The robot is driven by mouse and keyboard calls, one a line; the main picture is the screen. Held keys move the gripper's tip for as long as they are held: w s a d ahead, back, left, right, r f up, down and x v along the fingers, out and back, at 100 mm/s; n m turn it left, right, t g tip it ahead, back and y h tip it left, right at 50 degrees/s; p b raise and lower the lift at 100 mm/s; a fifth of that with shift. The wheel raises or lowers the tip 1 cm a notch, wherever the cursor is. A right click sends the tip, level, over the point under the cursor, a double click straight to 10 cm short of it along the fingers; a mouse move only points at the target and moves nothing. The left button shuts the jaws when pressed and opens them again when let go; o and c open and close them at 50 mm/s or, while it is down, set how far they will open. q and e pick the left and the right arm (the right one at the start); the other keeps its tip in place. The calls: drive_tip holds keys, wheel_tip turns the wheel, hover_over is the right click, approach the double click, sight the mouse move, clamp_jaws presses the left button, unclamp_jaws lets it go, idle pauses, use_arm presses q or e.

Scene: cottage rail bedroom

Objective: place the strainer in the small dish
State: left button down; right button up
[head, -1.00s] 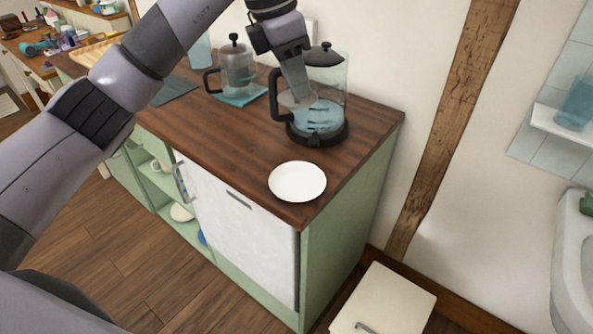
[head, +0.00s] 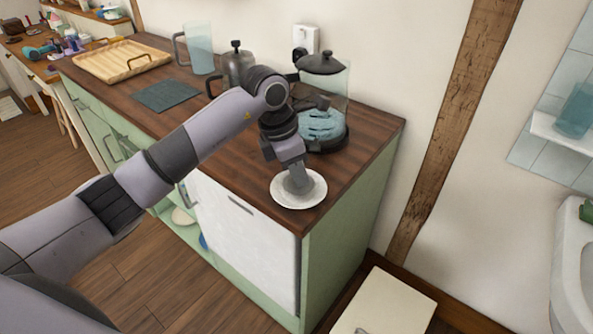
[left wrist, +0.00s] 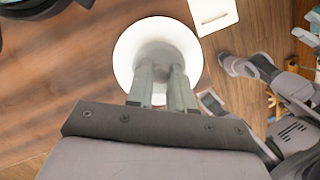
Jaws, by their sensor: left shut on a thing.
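The small dish (head: 312,200) is white and round and sits near the front right corner of the wooden counter. My left gripper (head: 296,180) points down over it, its fingertips low at the dish's middle. The dish also shows in the left wrist view (left wrist: 193,45), with the two fingers (left wrist: 160,85) reaching over it. The gripper is shut on the strainer (left wrist: 157,52), a pale round shape within the dish's outline. The gripper and the strainer's pale colour hide most of it, and I cannot tell whether it touches the dish. My right gripper is not clearly seen.
A dark-lidded pot (head: 237,65), a blue jug (head: 199,48), a dark mat (head: 166,95) and a wooden tray (head: 120,60) are farther left. The counter's front and right edges are close to the dish.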

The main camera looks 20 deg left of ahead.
use_arm(q)
drive_tip(key=shift+f, duration=0.45)
drive_tip(key=shift+f, duration=0.2)
drive_tip(key=c, duration=1)
unclamp_jaws()
drive_tip(key=shift+r, duration=0.1)
drive_tip(key=v, duration=1.2)
drive_tip(key=shift+r+b, duration=0.2)
drive_tip(key=shift+b, duration=0.2)
